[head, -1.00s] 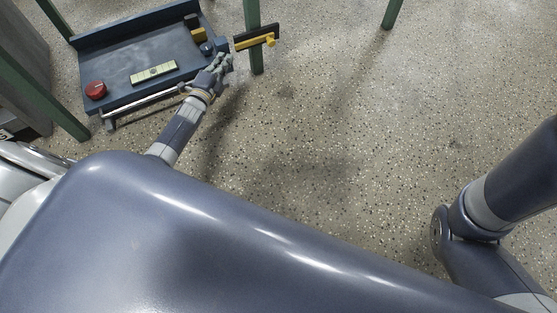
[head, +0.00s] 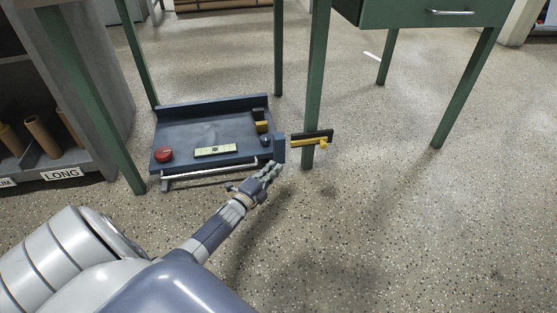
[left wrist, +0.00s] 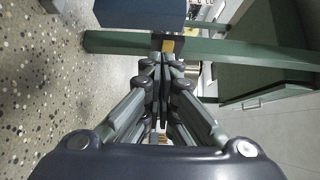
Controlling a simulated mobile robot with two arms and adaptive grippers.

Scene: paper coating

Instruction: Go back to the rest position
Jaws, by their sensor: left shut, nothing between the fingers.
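My left gripper (head: 270,172) is shut and empty. In the head view it is just in front of the right front corner of a dark blue tray (head: 185,133), above the speckled floor. In the left wrist view its fingers (left wrist: 168,65) point up the picture, close together, with a green leg (left wrist: 115,42) and a blue block-like part (left wrist: 140,12) beyond them. My right gripper is not in view.
The tray holds a red round object (head: 164,155), a pale level-like bar (head: 215,150) and small yellow and black items. A black and yellow tool (head: 312,139) is by a green table leg (head: 316,85). A shelf labelled LONG (head: 62,174) stands left. Floor at right is open.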

